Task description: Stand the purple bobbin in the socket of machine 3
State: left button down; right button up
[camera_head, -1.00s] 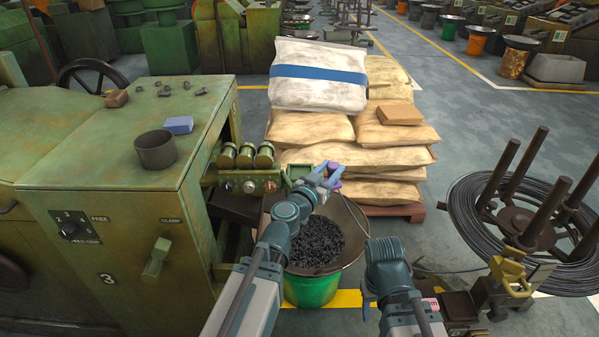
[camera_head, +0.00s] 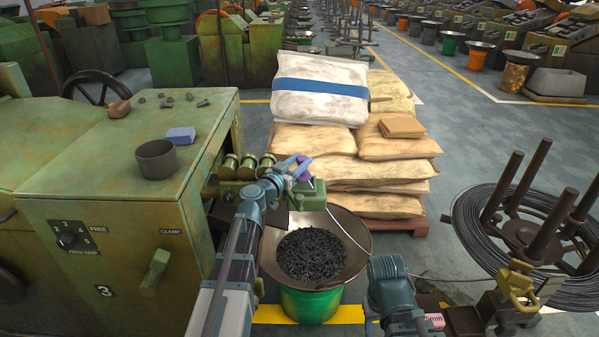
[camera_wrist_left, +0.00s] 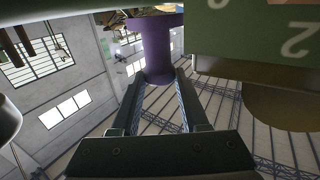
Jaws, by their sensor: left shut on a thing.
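My left gripper (camera_head: 290,167) is shut on the purple bobbin (camera_head: 303,168), just right of the row of green rollers (camera_head: 246,166) on machine 3 (camera_head: 122,225). In the left wrist view the purple bobbin (camera_wrist_left: 160,45) is between the fingertips, and a green block with a digit (camera_wrist_left: 250,35) is close beside it. In the head view a green block (camera_head: 312,196) is just below and right of the bobbin. The socket itself cannot be made out; the gripper and arm cover part of that area.
A wide pan of dark pieces (camera_head: 312,255) on a green bucket (camera_head: 308,304) is below the left gripper. Stacked sacks (camera_head: 320,100) stand behind. A wire reel (camera_head: 530,230) is at the right. A grey cup (camera_head: 156,160) and a blue block (camera_head: 180,135) are on the machine top.

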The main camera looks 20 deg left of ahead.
pick_arm(q)
notch_tip(320, 180, down, 4)
jog(key=b, duration=0.3)
jog(key=shift+r, duration=0.35)
jog(key=shift+c, duration=2.1)
grip_release()
jog(key=v, duration=1.2)
jog(key=shift+r, duration=0.1)
